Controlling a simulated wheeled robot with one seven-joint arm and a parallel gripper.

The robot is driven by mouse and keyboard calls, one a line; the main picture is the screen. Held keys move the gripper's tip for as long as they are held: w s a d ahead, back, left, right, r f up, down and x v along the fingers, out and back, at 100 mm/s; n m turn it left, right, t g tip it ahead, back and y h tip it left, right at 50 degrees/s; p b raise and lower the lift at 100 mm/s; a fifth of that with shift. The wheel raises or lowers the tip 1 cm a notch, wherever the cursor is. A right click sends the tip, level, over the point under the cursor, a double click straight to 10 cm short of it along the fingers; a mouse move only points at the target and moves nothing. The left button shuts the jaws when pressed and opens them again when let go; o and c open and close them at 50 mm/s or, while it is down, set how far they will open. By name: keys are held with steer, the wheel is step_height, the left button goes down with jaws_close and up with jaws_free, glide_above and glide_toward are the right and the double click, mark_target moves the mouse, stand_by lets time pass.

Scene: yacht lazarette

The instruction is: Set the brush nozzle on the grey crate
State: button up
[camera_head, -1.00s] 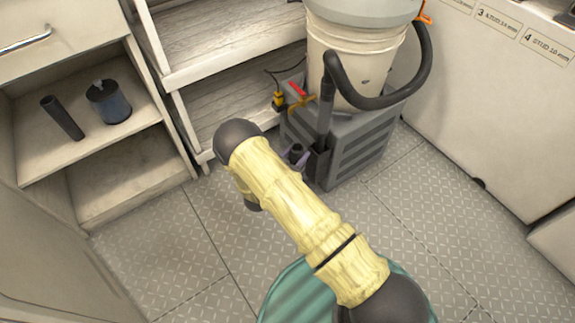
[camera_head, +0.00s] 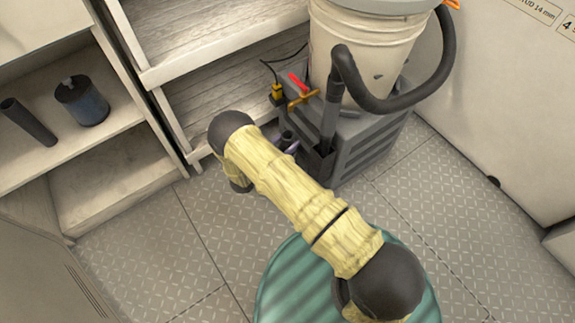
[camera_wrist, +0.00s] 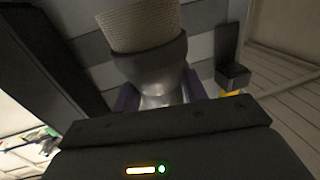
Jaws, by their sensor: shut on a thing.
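The brush nozzle (camera_wrist: 148,65) has pale bristles, a dark collar and a shiny grey neck. In the wrist view my gripper (camera_wrist: 156,92) is shut on that neck, with a purple finger on each side. In the head view my arm hides most of my gripper (camera_head: 288,146); a purple bit and the dark nozzle end (camera_head: 286,136) show just past it, in front of the crate's near left side. The grey crate (camera_head: 362,150) stands on the floor with slatted sides. I cannot tell whether the nozzle touches it.
A cream bucket (camera_head: 365,45) with a black hose (camera_head: 400,100) takes up much of the crate's top. A red-handled tool (camera_head: 299,82) and a yellow plug (camera_head: 278,92) sit at its left corner. Shelves (camera_head: 215,95) stand close on the left; a white cabinet (camera_head: 490,110) is right.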

step_height(320, 180, down, 6)
steer(key=b, duration=0.4)
steer(key=shift+f, duration=0.1)
steer(key=shift+f+b, duration=1.45)
steer(key=shift+f, duration=0.45)
steer(key=shift+f, duration=0.1)
steer(key=o, duration=1)
